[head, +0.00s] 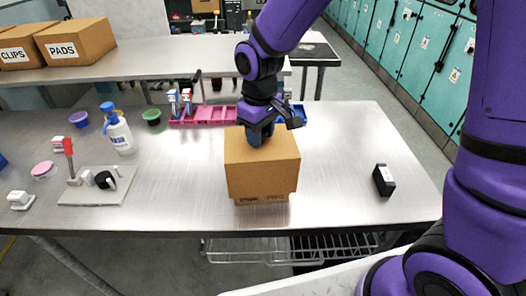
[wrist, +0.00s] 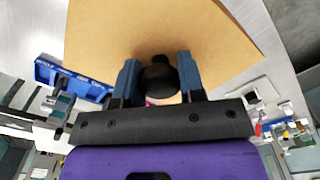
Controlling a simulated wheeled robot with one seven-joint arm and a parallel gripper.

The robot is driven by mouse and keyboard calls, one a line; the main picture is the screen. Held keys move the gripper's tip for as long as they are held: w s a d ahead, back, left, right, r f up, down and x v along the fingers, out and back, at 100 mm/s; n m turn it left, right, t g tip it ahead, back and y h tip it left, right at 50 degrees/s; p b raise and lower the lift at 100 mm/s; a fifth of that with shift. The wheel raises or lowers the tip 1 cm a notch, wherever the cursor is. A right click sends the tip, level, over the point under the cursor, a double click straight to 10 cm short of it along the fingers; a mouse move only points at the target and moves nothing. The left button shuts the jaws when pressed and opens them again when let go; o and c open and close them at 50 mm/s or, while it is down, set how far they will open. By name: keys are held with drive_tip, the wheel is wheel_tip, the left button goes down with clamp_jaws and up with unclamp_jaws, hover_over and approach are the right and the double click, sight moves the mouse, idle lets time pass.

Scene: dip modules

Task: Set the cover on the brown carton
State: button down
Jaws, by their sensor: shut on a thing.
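The brown cover (head: 262,176) is over the brown carton (head: 262,199) near the table's front middle. Only a low strip of the carton shows below the cover's edge, with its printed label partly hidden. Whether the cover rests fully on the carton or is slightly raised, I cannot tell. My gripper (head: 260,138) is above the cover, pointing down. In the wrist view its two blue fingers (wrist: 157,72) are shut on the cover's dark round knob (wrist: 160,84). The cover's flat top (wrist: 215,35) fills much of that view and hides the carton.
A black box (head: 384,180) lies to the right. A pink tray (head: 205,116) and blue bin (head: 299,114) stand behind. The table's right side is mostly clear.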

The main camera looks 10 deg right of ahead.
drive_tip(key=shift+a+f, duration=0.1)
drive_tip(key=shift+f, duration=2.4)
drive_tip(key=c, duration=0.7)
unclamp_jaws()
